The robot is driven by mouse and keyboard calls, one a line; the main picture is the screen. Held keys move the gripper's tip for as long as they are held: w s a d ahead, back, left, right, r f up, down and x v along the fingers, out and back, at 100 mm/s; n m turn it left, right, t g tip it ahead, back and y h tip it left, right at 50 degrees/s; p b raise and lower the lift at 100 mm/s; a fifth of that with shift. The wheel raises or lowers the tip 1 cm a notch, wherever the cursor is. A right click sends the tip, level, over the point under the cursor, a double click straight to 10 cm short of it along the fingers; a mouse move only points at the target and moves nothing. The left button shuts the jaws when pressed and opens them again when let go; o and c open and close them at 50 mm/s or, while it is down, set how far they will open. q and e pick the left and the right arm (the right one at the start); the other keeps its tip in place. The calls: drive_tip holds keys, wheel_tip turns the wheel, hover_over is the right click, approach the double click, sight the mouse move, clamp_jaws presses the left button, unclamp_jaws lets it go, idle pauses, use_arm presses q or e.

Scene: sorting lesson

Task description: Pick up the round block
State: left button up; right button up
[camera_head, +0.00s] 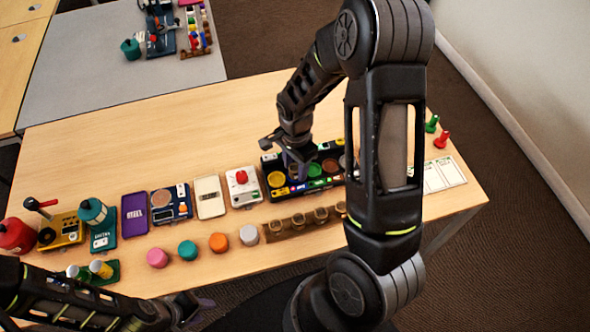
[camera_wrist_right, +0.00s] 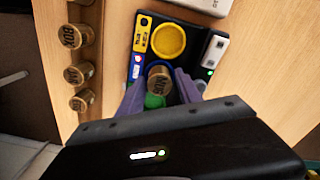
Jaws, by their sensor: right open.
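A round wooden block (camera_wrist_right: 159,80) with dark lettering on top sits between the two purple fingertips of my right gripper (camera_wrist_right: 161,92) in the right wrist view. The fingers are open, one on each side of it. The block is over the dark sorting tray (camera_wrist_right: 200,22), beside a yellow round well; whether it touches the tray is hard to tell. In the head view my right gripper (camera_head: 298,165) is low over the tray (camera_head: 268,161), and the block is hidden there. My left gripper (camera_head: 188,308) is at the bottom left, away from the tray; its jaws are unclear.
Several similar wooden blocks (camera_head: 298,220) stand in a brown rack in front of the tray. Pink (camera_head: 157,258), teal (camera_head: 188,250), orange (camera_head: 218,242) and grey (camera_head: 249,235) round pieces stand left of the rack. A white box with a red knob (camera_head: 242,180) adjoins the tray.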

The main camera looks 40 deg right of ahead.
sight(296, 167)
clamp_jaws()
idle(0.4)
wheel_tip(296, 167, up, 10)
drive_tip(key=shift+r+b, duration=0.1)
drive_tip(key=shift+b, duration=0.4)
idle(0.7)
